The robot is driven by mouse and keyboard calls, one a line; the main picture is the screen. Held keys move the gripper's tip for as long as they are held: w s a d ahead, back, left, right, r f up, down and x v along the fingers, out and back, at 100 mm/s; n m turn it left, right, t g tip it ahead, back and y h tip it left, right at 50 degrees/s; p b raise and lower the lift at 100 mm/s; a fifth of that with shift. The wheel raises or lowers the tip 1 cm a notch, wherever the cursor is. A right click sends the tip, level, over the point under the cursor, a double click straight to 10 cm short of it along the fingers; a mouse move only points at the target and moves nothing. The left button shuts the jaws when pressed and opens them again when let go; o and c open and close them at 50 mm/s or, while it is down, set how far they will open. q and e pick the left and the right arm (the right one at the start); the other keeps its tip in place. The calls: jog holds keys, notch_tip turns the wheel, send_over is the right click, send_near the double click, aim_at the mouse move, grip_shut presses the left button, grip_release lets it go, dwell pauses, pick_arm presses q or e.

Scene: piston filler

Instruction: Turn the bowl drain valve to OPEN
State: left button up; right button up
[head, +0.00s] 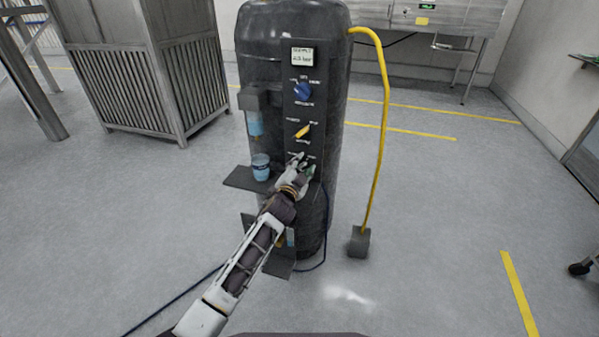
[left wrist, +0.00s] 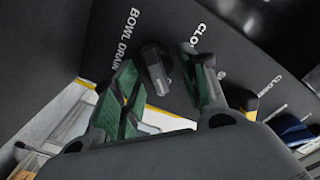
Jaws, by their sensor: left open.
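The bowl drain valve is a dark grey handle (left wrist: 156,70) on the dark panel, beside the white words BOWL DRAIN, in the left wrist view. A second label, partly hidden and starting CLO, is to its right. My left gripper (left wrist: 163,85) is open, with its green-padded fingers on either side of the handle. I cannot tell whether either finger touches it. In the head view my left gripper (head: 302,164) is at the lower part of the panel (head: 300,112), below the yellow knob, and hides the drain handle. My right gripper is out of view.
The yellow knob (head: 303,131) and blue knob (head: 302,90) are above on the same panel. A blue cup (head: 261,167) stands on a small shelf left of my gripper. A yellow hose (head: 385,120) hangs on the right. The floor on the right is mostly clear.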

pick_arm(q)
jog(key=shift+s+a, duration=0.1)
jog(key=shift+s, duration=0.1)
jog(key=v, duration=1.1)
jog(key=shift+s, duration=0.25)
jog(key=shift+a, duration=0.15)
dwell(0.6)
